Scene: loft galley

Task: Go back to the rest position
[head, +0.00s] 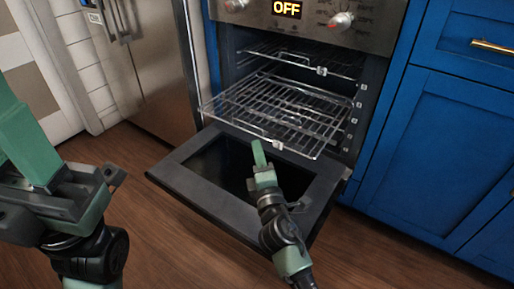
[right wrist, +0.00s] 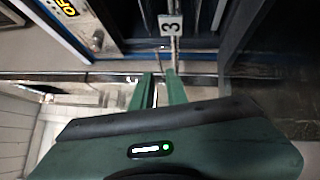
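My right gripper (head: 258,155) reaches up over the open oven door, its green fingertips close to the front edge of the pulled-out lower rack (head: 262,100). In the right wrist view the two green fingers (right wrist: 162,85) stand a little apart with a narrow gap and nothing clearly held between them. The rack's front rail (right wrist: 110,76) runs near the fingertips; I cannot tell whether they touch it. My left gripper (head: 60,185) is large and close at the left edge, partly cut off; its opening cannot be made out.
The oven door (head: 200,192) is folded down, sticking out over the wooden floor (head: 365,255). An upper rack (head: 300,58) sits inside the oven. A tag marked 3 (right wrist: 171,24) shows beyond the fingers. A steel fridge (head: 155,65) stands left, blue cabinets (head: 435,150) right.

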